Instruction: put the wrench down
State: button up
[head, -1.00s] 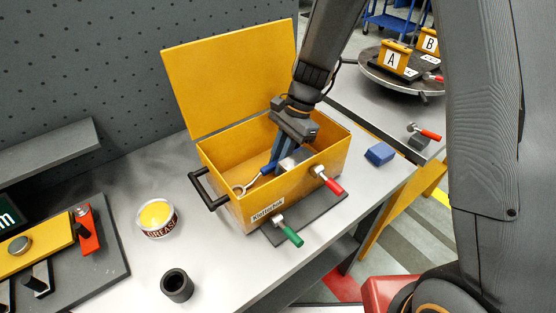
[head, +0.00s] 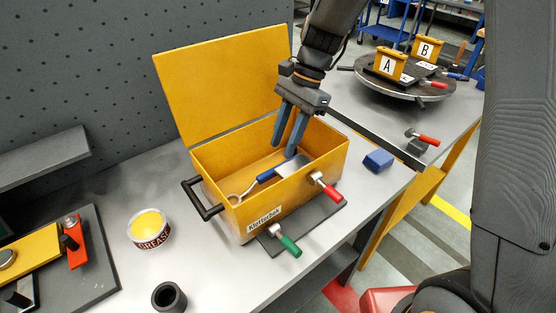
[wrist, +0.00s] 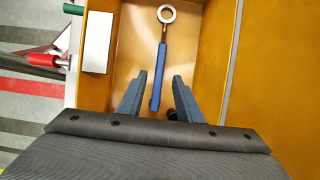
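The wrench (head: 265,176) has a blue handle and a metal ring end. It lies on the floor of the open yellow toolbox (head: 215,177). In the wrist view the wrench (wrist: 159,70) points away from me, ring end farthest. My gripper (head: 285,149) is above the toolbox, fingers pointing down. Its two blue fingers are spread and nothing is between them in the head view. In the wrist view the fingertips (wrist: 156,88) stand on either side of the handle's near end, apart from it.
A pale grey block (wrist: 97,42) is inside the toolbox by the front wall. A red-handled tool (head: 327,188) and a green-handled tool (head: 286,242) are at the front. A grease tin (head: 149,229), a black cup (head: 168,297) and a blue block (head: 378,160) stand on the bench.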

jog(key=v, duration=0.3)
jog(key=shift+d+r+b, duration=0.1)
jog(key=shift+r+b, duration=0.15)
jog(key=shift+b, duration=0.05)
